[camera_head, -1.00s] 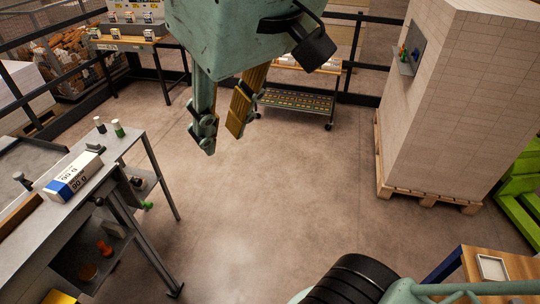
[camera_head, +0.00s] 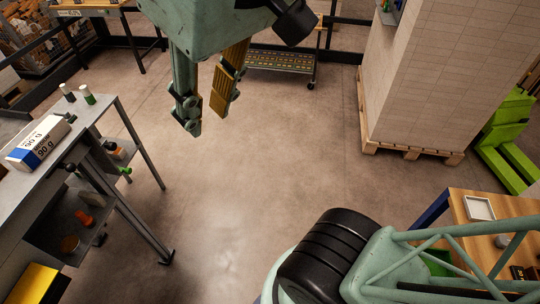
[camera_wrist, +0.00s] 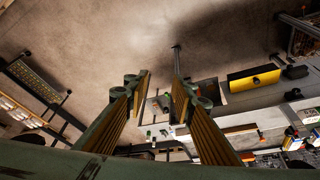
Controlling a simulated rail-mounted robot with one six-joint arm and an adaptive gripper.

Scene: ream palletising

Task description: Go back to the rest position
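My gripper (camera_head: 212,112) hangs at the top middle of the head view, above bare floor. Its two fingers stand apart with an empty gap between them. The wrist view also shows my gripper (camera_wrist: 160,88) with its ribbed yellow finger pads spread and nothing held. No object touches the fingers. A white and blue ream marked 90 g (camera_head: 38,143) lies on the grey bench (camera_head: 85,125) at the left, well apart from my gripper.
A tall wrapped stack (camera_head: 425,70) stands on a wooden pallet (camera_head: 410,152) at the right, near a green frame (camera_head: 510,145). A wooden table (camera_head: 510,215) is at lower right. A low cart (camera_head: 270,63) stands at the back. The floor (camera_head: 230,200) between is clear.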

